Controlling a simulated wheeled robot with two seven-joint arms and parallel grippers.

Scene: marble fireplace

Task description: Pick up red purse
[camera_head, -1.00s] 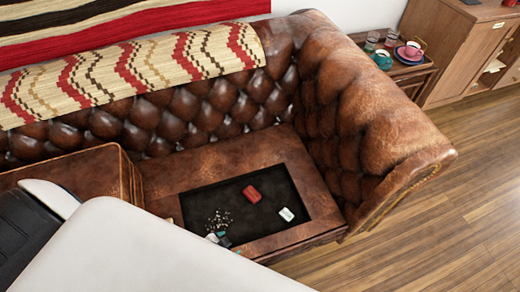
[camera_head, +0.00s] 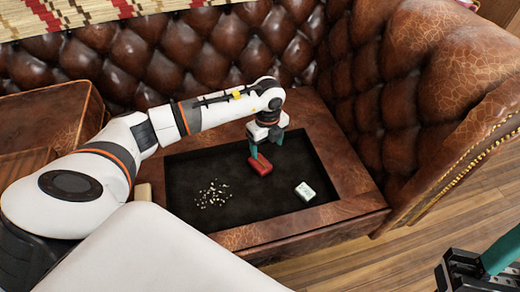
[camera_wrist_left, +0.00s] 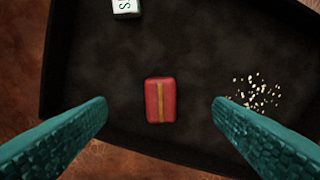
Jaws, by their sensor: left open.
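The red purse (camera_head: 260,165) lies in the dark tray area (camera_head: 180,182) sunk in the brown leather seat. My left gripper (camera_head: 265,150) is just above the purse, pointing down. In the left wrist view the purse (camera_wrist_left: 152,100) is a small red block with a yellow stripe. It lies between the open teal fingers of my left gripper (camera_wrist_left: 159,101), nearer the left finger and seemingly below them, with nothing held. My right gripper (camera_head: 500,255) shows only partly at the lower right corner, with one teal finger visible.
A white lettered block (camera_head: 305,191) lies right of the purse. Small pale crumbs (camera_head: 212,194) are scattered to its left. The wooden rim (camera_head: 350,208) surrounds the dark area, and the tufted sofa back (camera_head: 220,50) rises behind.

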